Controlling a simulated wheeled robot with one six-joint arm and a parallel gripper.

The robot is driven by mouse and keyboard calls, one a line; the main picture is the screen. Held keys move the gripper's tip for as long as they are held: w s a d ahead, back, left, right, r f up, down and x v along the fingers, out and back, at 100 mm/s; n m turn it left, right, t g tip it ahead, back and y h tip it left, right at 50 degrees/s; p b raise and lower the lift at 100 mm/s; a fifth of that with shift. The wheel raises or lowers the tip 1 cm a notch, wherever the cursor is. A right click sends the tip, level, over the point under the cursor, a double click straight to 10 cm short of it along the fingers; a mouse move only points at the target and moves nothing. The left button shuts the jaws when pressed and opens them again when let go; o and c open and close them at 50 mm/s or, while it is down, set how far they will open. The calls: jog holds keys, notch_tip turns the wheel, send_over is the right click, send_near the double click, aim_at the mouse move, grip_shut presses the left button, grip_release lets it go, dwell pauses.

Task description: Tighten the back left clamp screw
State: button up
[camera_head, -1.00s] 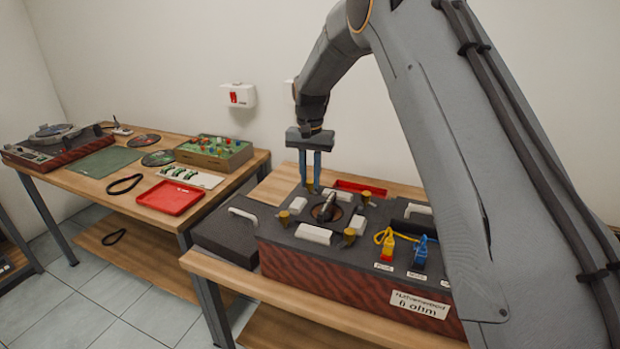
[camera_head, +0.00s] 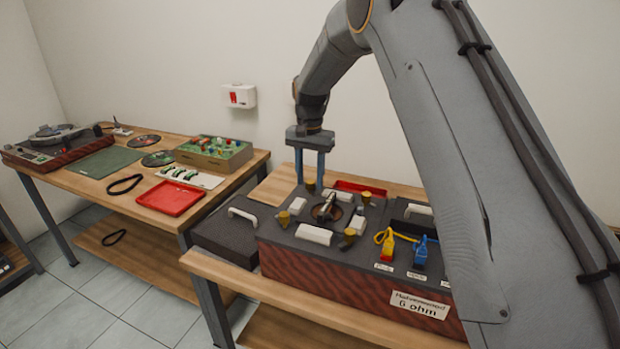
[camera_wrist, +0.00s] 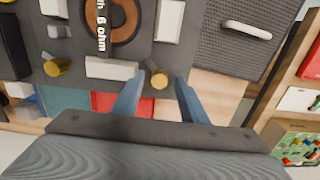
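The back left clamp screw is a small brass knob (camera_head: 310,186) at the back corner of the speaker box's dark top. In the wrist view the screw (camera_wrist: 158,79) shows between my fingers. My gripper (camera_head: 310,180) is over the screw with its blue fingers pointing down. In the wrist view my gripper (camera_wrist: 158,84) is open, with a gap on each side of the knob. The fingertips look slightly above the knob and do not grip it. Other brass screws are the front left (camera_head: 284,218), front right (camera_head: 349,236) and back right (camera_head: 366,197).
The speaker box (camera_head: 340,280) stands on a wooden bench. White blocks (camera_head: 314,234) and a round driver (camera_head: 326,211) sit between the screws. A red tray (camera_head: 358,188) lies behind. Yellow (camera_head: 387,246) and blue (camera_head: 421,250) plugs are at right, a dark handled case (camera_head: 225,236) at left.

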aim_at(310, 181)
notch_tip(310, 181, up, 8)
jog(key=shift+f+b, duration=0.15)
jog(key=shift+b, duration=0.9)
jog(key=shift+s, duration=0.1)
